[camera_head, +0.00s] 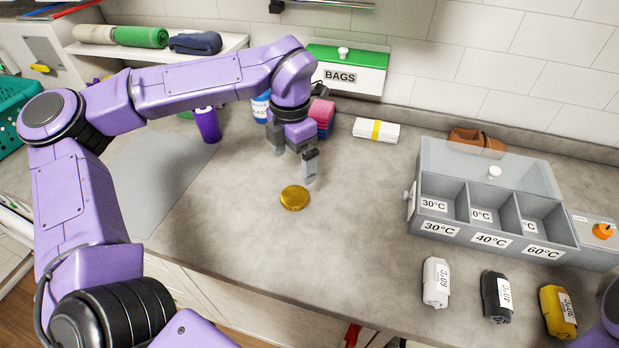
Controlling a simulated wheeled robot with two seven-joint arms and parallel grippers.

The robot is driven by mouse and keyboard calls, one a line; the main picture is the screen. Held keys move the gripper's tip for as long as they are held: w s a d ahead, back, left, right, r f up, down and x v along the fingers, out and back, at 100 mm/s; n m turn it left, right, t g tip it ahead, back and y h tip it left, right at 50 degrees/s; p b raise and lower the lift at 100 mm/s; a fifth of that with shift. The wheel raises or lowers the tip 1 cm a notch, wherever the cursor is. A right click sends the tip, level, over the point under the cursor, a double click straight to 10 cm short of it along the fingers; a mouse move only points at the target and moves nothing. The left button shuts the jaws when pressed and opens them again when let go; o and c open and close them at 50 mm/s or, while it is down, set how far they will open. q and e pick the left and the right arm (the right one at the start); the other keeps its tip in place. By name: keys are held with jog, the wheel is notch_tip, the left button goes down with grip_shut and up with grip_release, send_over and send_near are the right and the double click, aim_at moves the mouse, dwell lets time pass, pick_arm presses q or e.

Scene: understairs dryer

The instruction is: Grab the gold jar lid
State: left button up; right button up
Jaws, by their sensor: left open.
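The gold jar lid (295,198) lies flat on the grey countertop (235,235), near the middle of the view. It is a small round disc with nothing on it. My left gripper (297,168) is open and empty, pointing down just above and behind the lid. Its fingers look apart from the lid; the exact height above it is hard to tell. Only a bit of my right arm shows at the lower right edge, and its gripper is out of view.
A grey three-compartment box (492,205) with temperature labels stands at right. White (436,283), dark (496,297) and yellow (557,311) labelled packs lie before it. A purple bottle (207,124), pink stack (321,116) and BAGS box (347,72) stand behind. Counter around the lid is clear.

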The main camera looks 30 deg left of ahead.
pick_arm(q)
send_over(296, 195)
jog(key=s, duration=0.1)
notch_tip(296, 195, down, 4)
jog(key=shift+a+f+p, duration=0.15)
jog(key=shift+f+p, duration=0.1)
jog(key=shift+p, duration=0.05)
jog(key=f, duration=0.2)
jog(key=w+f+p, duration=0.1)
jog(key=f, duration=0.2)
jog(key=shift+w+f, duration=0.1)
jog(key=shift+f, duration=0.2)
jog(key=c, duration=1.1)
pick_arm(e)
jog(key=shift+s+r, duration=0.25)
jog(key=shift+r, duration=0.8)
